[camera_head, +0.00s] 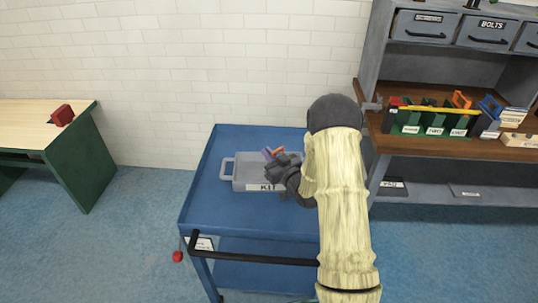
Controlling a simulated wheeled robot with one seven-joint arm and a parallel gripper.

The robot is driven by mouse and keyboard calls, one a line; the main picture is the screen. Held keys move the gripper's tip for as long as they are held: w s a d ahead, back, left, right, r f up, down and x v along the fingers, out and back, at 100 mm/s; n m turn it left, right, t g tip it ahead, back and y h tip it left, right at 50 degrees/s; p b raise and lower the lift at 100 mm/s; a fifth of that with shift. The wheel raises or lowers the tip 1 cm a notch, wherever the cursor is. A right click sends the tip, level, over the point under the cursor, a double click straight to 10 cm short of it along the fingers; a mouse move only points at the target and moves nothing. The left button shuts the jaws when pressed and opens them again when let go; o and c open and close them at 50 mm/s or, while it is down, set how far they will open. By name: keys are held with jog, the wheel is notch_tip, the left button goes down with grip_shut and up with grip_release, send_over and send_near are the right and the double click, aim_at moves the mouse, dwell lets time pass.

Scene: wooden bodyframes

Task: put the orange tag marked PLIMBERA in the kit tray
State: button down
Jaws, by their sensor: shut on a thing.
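The grey kit tray (246,177) with a handle at its left and a KIT label on its front stands on the blue cart. My gripper (280,161) is over the right part of the tray, shut on an orange piece (278,152) that shows just past its fingers. I cannot read any marking on this piece, and most of it is hidden by the gripper. A purple-blue piece (267,154) shows just left of it, at the tray. Whether the orange piece touches the tray cannot be told.
The blue cart top (205,200) is clear left of the tray. My arm covers its right side. A shelf unit (420,148) at right holds green bins, another orange item (460,99) and a blue one. A red object (62,115) sits on the left bench.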

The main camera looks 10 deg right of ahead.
jog(key=c, duration=2)
grip_release()
jog(key=shift+f, duration=0.15)
jog(key=o, duration=0.4)
jog(key=shift+w, duration=0.1)
jog(key=shift+r, duration=0.2)
jog(key=b+v, duration=0.1)
jog(key=v, duration=1.1)
jog(key=shift+d, duration=0.1)
jog(key=shift+w, duration=0.1)
